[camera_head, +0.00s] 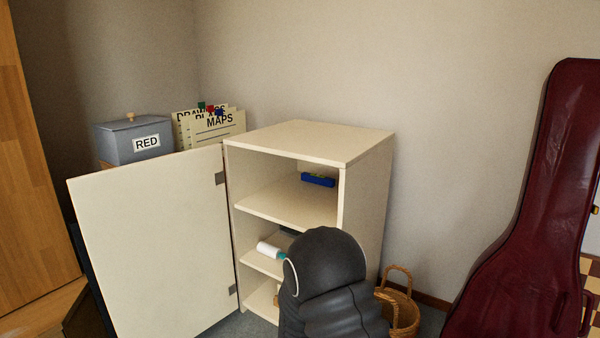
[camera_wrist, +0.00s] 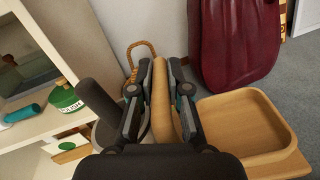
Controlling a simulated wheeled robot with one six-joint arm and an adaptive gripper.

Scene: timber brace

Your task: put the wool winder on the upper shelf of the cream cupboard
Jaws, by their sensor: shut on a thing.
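The cream cupboard (camera_head: 363,190) stands with its door (camera_head: 150,250) swung open to the left. In the wrist view my gripper (camera_wrist: 160,90) is shut on a tan wooden piece (camera_wrist: 161,98), which I take to be the wool winder, mostly hidden by the fingers. The cupboard also shows at the left there (camera_wrist: 85,50). In the head view my dark arm hides the gripper and its load.
Lower shelves hold a white-and-teal bottle (camera_head: 270,250) and a green tin (camera_wrist: 66,98). A wicker basket (camera_head: 402,305) stands right of the cupboard. A dark red instrument case (camera_head: 520,220) leans farther right. A wooden tray (camera_wrist: 285,160) lies right of my gripper.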

